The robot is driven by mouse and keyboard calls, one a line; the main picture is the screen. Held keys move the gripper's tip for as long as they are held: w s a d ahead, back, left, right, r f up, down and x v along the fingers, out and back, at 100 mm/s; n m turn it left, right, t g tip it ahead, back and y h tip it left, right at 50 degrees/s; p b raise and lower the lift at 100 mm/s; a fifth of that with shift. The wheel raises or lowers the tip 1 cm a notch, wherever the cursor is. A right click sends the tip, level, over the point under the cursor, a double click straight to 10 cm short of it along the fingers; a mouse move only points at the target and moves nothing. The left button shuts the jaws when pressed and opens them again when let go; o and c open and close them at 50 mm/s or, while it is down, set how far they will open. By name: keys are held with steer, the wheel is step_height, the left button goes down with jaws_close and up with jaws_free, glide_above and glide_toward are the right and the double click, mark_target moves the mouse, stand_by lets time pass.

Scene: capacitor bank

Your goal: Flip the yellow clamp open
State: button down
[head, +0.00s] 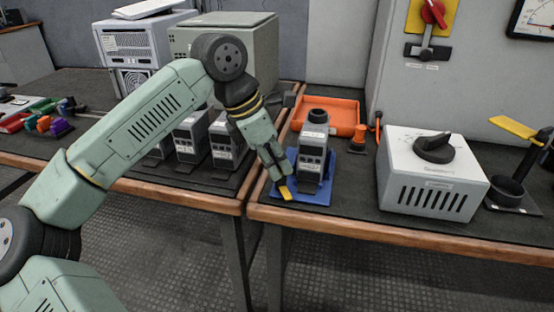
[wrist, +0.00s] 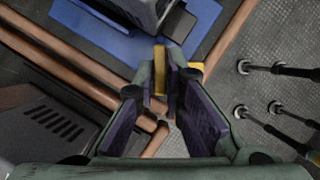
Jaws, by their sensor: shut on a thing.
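The yellow clamp (head: 287,194) sits at the front left of a blue base (head: 313,196). A grey module (head: 313,155) with a dark round top stands upright on that base. My gripper (head: 278,177) reaches down at the base's left front edge, with its tips at the clamp. In the wrist view, my gripper (wrist: 160,88) has its purple-lined fingers shut on the yellow clamp (wrist: 160,60). The blue base (wrist: 95,38) and part of the module show just beyond it. The fingers hide part of the clamp.
A white box (head: 432,175) with a black knob stands right of the base. Further right is a black stand with a yellow lever (head: 515,127). An orange tray (head: 335,115) lies behind. Several grey modules (head: 190,140) stand left, near my arm. The wooden table edge (head: 370,230) runs in front.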

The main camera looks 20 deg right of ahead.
steer(key=m, duration=0.2)
steer(key=m+g+p, duration=0.1)
steer(key=m, duration=0.1)
steer(key=m+g+p, duration=0.1)
steer(key=m, duration=0.1)
steer(key=shift+w+y, duration=0.25)
steer(key=shift+y, duration=0.15)
steer(key=shift+m, duration=0.3)
steer(key=c, duration=1.7)
jaws_free()
steer(key=v, duration=1.2)
steer(key=shift+w+d, duration=0.1)
steer(key=shift+w, duration=0.1)
